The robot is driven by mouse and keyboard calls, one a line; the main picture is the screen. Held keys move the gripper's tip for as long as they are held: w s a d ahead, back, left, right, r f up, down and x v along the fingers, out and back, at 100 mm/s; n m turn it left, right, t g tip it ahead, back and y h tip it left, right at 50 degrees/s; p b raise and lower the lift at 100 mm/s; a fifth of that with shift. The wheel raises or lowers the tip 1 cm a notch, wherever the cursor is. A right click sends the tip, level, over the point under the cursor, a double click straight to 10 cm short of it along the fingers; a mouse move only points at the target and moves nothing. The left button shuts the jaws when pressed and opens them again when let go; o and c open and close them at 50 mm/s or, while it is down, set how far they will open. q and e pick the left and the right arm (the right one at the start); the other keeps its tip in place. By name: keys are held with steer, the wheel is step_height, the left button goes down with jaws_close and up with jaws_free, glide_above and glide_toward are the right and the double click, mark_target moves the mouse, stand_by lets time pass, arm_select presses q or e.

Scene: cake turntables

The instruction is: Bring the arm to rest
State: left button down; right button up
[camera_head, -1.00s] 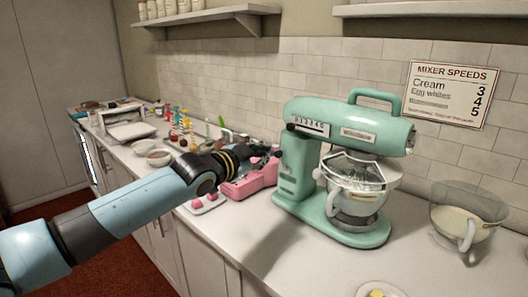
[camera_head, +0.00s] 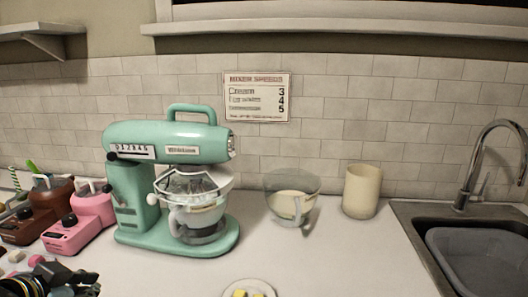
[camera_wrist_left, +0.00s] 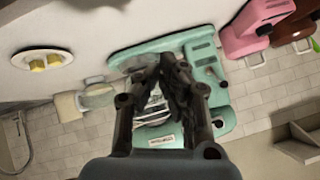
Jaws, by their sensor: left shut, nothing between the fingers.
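My left gripper (camera_head: 78,277) shows at the bottom left corner of the head view, dark and partly cut off by the frame edge. It is in front of the pink mixer and the green mixer, apart from both. In the left wrist view its two dark fingers (camera_wrist_left: 167,64) meet at the tips, with nothing between them. The mint-green stand mixer (camera_head: 127,205) appears behind the fingers in that view. My right gripper is in neither view.
A pink mixer (camera_head: 75,232) and a brown mixer (camera_head: 40,212) stand left of the green one. A glass jug (camera_head: 292,200), a cream canister (camera_head: 361,190) and a sink (camera_head: 430,250) are to the right. A plate with yellow pieces (camera_head: 250,287) lies at the front. The counter between is clear.

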arm_select(q)
steer(key=s+d+n+g, duration=0.2)
steer(key=s+g, duration=0.1)
steer(key=s, duration=0.7)
steer(key=s+d+n+g, duration=0.1)
steer(key=s+d+g, duration=0.2)
steer(key=s, duration=0.6)
steer(key=s+a+f+g+b, duration=0.15)
steer(key=f+b, duration=0.35)
steer(key=f, duration=1.4)
steer(key=s+a+f+b, duration=0.15)
steer(key=f+b, duration=0.35)
steer(key=f, duration=1.3)
steer(key=s+f+b, duration=0.4)
steer(key=s+f, duration=0.4)
steer(key=f, duration=0.3)
steer(key=s+a+f+g+b, duration=0.1)
steer(key=s+f+b, duration=0.3)
steer(key=s+f, duration=0.5)
step_height(320, 180, down, 3)
steer(key=shift+s+f+n, duration=0.15)
steer(key=shift+s+n, duration=0.15)
steer(key=shift+g, duration=0.25)
